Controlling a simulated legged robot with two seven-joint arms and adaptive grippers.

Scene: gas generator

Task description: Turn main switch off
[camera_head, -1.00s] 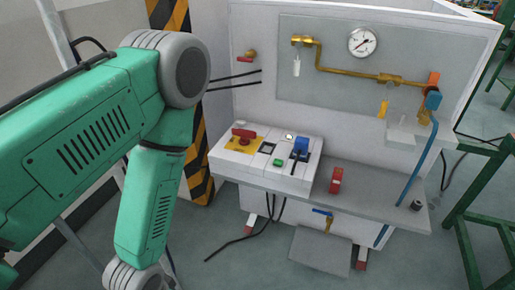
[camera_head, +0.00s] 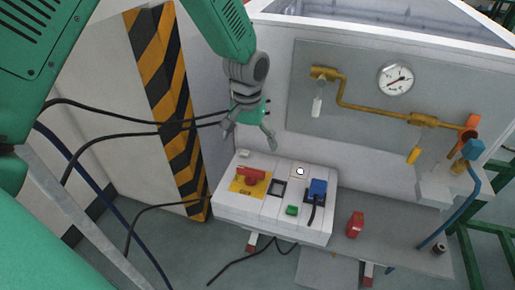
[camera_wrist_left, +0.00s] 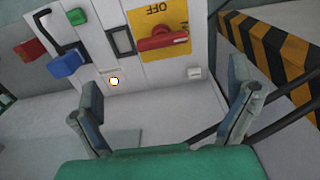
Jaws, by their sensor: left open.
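The main switch is a red rotary handle (camera_head: 251,175) on a yellow plate, at the left of the white control box (camera_head: 274,228). In the left wrist view the red handle (camera_wrist_left: 163,39) lies on the yellow plate (camera_wrist_left: 172,14) marked "OFF", shown upside down. My left gripper (camera_head: 250,137) is above and behind the box, fingers pointing down. In the left wrist view its two fingers (camera_wrist_left: 164,112) are wide apart with nothing between them. The handle lies beyond the fingertips and is not touched. My right gripper is not seen.
The box also bears a green button (camera_head: 292,210), a blue plug (camera_head: 317,189) with a cable and a lit white lamp (camera_head: 300,171). A red block (camera_head: 355,224) stands to the right on the shelf. A striped yellow-black post (camera_head: 172,110) stands left. Black cables (camera_head: 130,126) run behind the gripper.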

